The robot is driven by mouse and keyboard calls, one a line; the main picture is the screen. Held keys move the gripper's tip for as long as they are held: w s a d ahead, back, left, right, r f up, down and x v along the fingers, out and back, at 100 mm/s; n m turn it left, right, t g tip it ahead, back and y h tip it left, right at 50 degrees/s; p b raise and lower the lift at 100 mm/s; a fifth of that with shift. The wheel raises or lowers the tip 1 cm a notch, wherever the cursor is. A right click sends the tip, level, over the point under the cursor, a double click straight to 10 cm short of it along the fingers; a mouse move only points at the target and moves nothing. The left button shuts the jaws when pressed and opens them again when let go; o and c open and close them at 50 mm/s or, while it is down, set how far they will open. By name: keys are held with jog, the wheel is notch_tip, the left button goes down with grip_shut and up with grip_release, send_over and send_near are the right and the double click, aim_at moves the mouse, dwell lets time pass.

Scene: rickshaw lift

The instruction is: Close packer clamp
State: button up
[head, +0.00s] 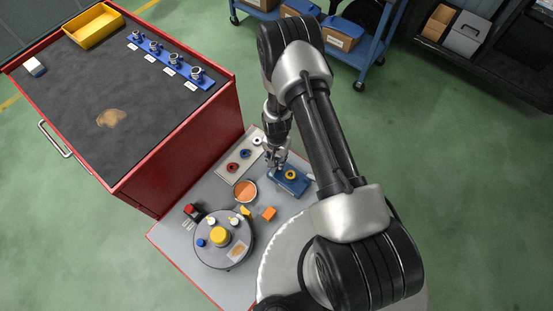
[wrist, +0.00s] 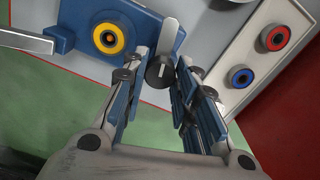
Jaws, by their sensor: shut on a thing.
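The packer clamp, a blue block (head: 292,182) with a yellow ring around a dark centre, sits on the grey bench; it also shows at the top left of the wrist view (wrist: 68,22). A metal lever (wrist: 169,38) with a dark round knob (wrist: 160,73) stands at its right side. My gripper (wrist: 163,66) has its fingertips on either side of the knob and is shut on the lever's knob end. In the head view my gripper (head: 277,162) is at the clamp's upper left, and the lever is too small to make out.
A light panel (wrist: 215,55) with red and blue rings lies right of the clamp in the wrist view. An orange-filled bowl (head: 245,191), an orange block (head: 269,214) and a round tray (head: 214,260) share the bench. A red cabinet (head: 190,150) stands at the left.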

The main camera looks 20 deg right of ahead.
jog(key=n+b, duration=0.2)
jog(key=n, duration=0.5)
jog(key=n+b, duration=0.1)
jog(key=n, duration=0.3)
jog(key=shift+n+b, duration=0.3)
jog(key=shift+n, duration=1.8)
jog(key=o, duration=1.1)
jog(key=shift+r, duration=0.1)
notch_tip(320, 180, up, 12)
jog(key=shift+f, duration=0.1)
